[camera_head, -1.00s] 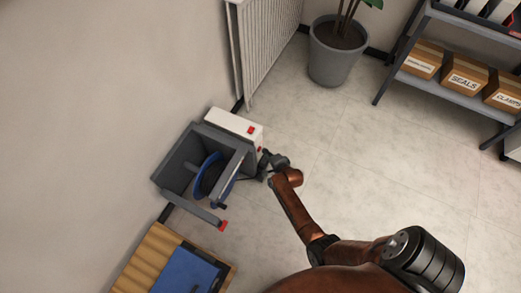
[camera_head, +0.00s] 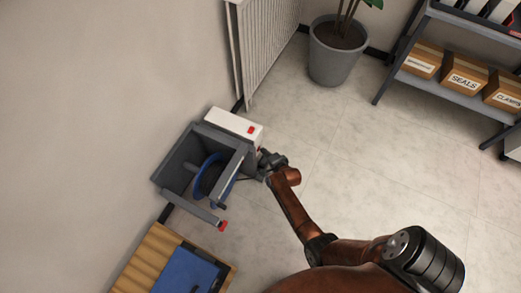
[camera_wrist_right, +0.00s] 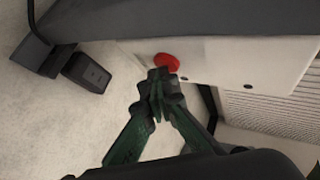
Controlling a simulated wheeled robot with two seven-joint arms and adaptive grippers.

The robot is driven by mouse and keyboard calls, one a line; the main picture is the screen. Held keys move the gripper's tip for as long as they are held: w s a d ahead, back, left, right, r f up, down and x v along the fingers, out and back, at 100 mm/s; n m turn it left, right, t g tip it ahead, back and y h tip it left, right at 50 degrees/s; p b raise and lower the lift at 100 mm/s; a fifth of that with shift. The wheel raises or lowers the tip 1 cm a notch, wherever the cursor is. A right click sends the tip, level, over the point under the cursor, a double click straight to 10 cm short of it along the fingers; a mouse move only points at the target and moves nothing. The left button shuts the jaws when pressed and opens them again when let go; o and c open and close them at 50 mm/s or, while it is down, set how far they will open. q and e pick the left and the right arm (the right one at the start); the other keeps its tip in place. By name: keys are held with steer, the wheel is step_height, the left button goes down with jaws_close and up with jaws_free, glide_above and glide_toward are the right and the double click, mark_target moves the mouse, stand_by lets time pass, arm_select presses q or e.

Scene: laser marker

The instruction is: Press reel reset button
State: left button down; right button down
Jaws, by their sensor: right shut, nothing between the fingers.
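The reel machine is a grey frame (camera_head: 215,134) holding a blue reel (camera_head: 207,178), with a white box (camera_head: 228,121) on its back side. One red button (camera_head: 251,130) is on top of the white box. In the right wrist view a round red button (camera_wrist_right: 167,62) sits on a pale panel (camera_wrist_right: 225,62). My right gripper (camera_wrist_right: 162,80) is shut and empty, its tips just below that button; whether they touch it is unclear. In the head view the right gripper (camera_head: 262,159) is beside the box's right side. My left gripper is out of view.
A red-tipped end (camera_head: 223,225) is on the frame's front arm. A wooden crate with a blue item (camera_head: 190,272) stands in front. A radiator (camera_head: 270,45), potted plant (camera_head: 336,55) and shelf with boxes (camera_head: 455,80) are behind. The floor to the right is open.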

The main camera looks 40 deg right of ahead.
steer(key=shift+s+d+p, duration=0.3)
steer(key=shift+s+p, duration=0.15)
steer(key=shift+s, duration=0.3)
steer(key=shift+s, duration=0.1)
steer(key=s, duration=0.1)
steer(key=s+d+p, duration=0.1)
steer(key=s, duration=0.1)
steer(key=s+d, duration=0.1)
steer(key=shift+s+p, duration=0.25)
steer(key=shift+p, duration=0.15)
stand_by(0.7)
